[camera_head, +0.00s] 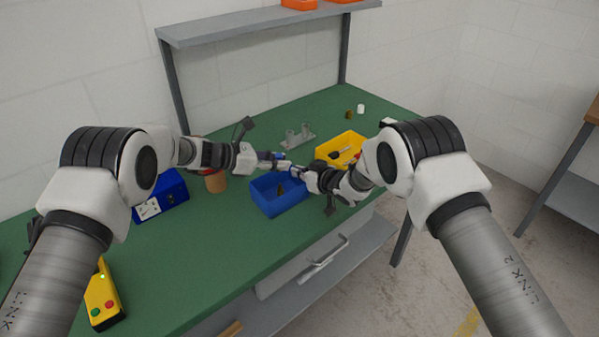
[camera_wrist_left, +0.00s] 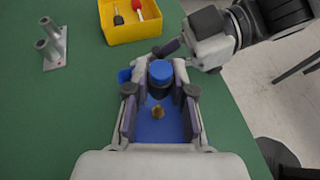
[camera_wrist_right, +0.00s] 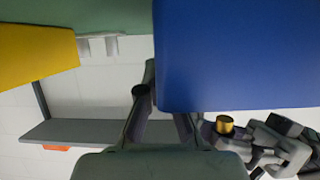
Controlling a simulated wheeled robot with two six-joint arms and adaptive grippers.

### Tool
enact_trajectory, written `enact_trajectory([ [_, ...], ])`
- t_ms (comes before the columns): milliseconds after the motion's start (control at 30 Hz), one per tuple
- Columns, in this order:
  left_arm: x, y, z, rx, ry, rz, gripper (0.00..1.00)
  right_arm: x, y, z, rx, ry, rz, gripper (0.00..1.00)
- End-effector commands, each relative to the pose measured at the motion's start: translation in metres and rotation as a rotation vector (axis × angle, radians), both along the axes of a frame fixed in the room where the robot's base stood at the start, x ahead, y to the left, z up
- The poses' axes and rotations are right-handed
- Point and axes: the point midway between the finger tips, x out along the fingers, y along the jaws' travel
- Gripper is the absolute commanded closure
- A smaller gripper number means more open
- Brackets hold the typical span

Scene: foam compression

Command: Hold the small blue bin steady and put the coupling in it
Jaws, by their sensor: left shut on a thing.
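The small blue bin (camera_head: 266,205) stands on the bench between my arms. A dark piece shows inside it. My left gripper (camera_wrist_left: 160,78) is over the bin, shut on the coupling, whose blue round end (camera_wrist_left: 160,71) shows between the fingertips. A brass-coloured piece (camera_wrist_left: 158,112) shows below, against the blue; I cannot tell if it is part of the coupling. A brass cylinder (camera_wrist_right: 226,124) also shows by the left gripper in the right wrist view. My right gripper (camera_wrist_right: 163,115) is at the bin's rim (camera_wrist_right: 235,104); the wall partly hides its fingers, so its grip is unclear.
A yellow bin (camera_head: 352,143) with tools stands behind the right gripper. A grey two-post fixture (camera_head: 297,138) is at the back. A blue box (camera_head: 166,197) and a yellow button box (camera_head: 103,297) are on the left. The green bench's front edge (camera_head: 313,245) is close to the bin.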

Motion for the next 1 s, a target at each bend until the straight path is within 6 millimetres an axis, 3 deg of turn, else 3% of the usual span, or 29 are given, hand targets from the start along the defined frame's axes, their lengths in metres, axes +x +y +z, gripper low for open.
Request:
enact_trajectory([
  [633, 0.0, 0.0, -0.046, -0.001, 0.0, 0.0, 1.0, 0.0, 0.0, 0.0, 0.0, 0.0, 0.0, 1.0],
  [667, 0.0, 0.0, -0.047, -0.001, 0.0, 0.0, 0.73, 0.0, 0.0, 0.0, 0.0, 0.0, 0.0, 1.0],
  [733, 0.0, 0.0, -0.046, -0.001, 0.0, 0.0, 0.48, 0.0, 0.0, 0.0, 0.0, 0.0, 0.0, 1.0],
  [1000, 0.0, 0.0, -0.046, 0.0, 0.0, 0.0, 0.47, 0.0, 0.0, 0.0, 0.0, 0.0, 0.0, 1.0],
])
